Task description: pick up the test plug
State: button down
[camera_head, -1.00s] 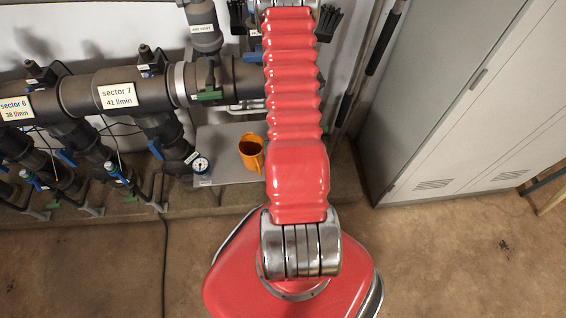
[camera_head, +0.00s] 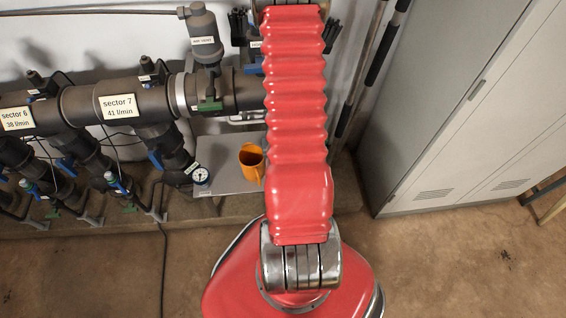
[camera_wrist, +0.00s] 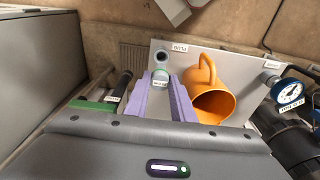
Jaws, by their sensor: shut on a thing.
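My gripper (camera_wrist: 160,82) shows in the wrist view with two purple fingers. They are shut on a pale grey-green thing with a small white label, which I take to be the test plug (camera_wrist: 161,75); its label is too small to read surely. Its lower part is hidden between the fingers. A round grey ring (camera_wrist: 163,57) shows just beyond it, over the grey shelf (camera_wrist: 225,62). I cannot tell whether the plug touches the shelf. In the head view my red arm hides the gripper and the plug.
An orange jug (camera_head: 250,163) stands on the shelf, close right of my fingers in the wrist view (camera_wrist: 210,98). A pressure gauge (camera_head: 200,175) is beside the shelf. Dark manifold pipes (camera_head: 130,103) run left. A grey cabinet (camera_head: 465,110) stands right.

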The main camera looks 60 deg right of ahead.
jog(key=shift+r, duration=0.65)
jog(key=shift+w+a, duration=0.1)
dwell(0.3)
